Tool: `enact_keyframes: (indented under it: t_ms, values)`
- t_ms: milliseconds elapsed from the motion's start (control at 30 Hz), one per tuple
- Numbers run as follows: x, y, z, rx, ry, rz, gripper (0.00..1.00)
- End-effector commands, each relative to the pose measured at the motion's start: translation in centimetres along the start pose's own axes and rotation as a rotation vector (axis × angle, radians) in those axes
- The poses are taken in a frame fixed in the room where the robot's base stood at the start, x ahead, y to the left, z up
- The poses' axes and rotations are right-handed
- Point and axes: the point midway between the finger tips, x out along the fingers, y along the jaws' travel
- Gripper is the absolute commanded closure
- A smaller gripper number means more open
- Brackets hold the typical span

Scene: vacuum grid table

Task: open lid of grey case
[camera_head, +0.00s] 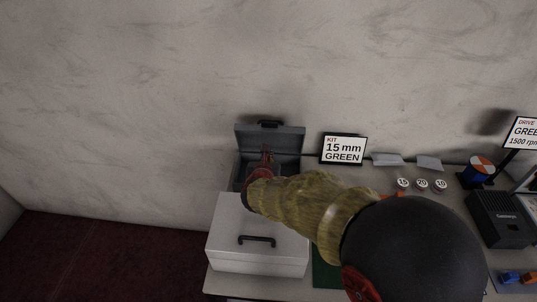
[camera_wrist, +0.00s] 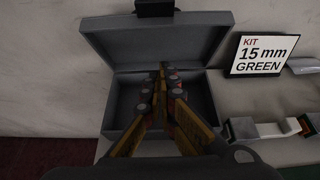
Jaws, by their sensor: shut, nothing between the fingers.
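The grey case (camera_wrist: 125,92) stands at the back of the table against the wall. Its lid (camera_head: 270,137) is raised and stands upright behind the box, with a dark handle at its top edge. In the wrist view the lid (camera_wrist: 155,42) shows its inner side to me. My gripper (camera_wrist: 162,68) is shut and empty, with its fingertips over the open case, in front of the lid. I cannot tell whether the fingertips touch the lid. My gripper and arm hide part of the case's inside.
A white case (camera_head: 230,238) with a shut lid and dark handle stands in front. A sign reading KIT 15 mm GREEN (camera_head: 343,149) stands right of the grey case.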

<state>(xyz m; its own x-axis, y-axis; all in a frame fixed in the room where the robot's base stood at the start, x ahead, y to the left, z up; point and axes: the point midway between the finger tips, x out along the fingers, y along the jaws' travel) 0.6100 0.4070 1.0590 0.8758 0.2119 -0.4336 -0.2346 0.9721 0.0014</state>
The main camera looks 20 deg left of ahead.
Motion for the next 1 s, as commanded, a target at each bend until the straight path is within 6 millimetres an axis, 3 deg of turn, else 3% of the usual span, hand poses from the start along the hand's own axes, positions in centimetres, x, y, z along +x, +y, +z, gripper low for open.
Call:
enact_keyframes:
  t_ms: [400, 600, 1000]
  values:
    - [8.1, -0.1, -0.2, 0.000, 0.001, -0.003, 1.00]
    - [9.7, -0.1, 2.1, 0.000, -0.001, -0.001, 1.00]
    - [10.4, -0.1, 2.9, -0.001, -0.001, -0.001, 1.00]
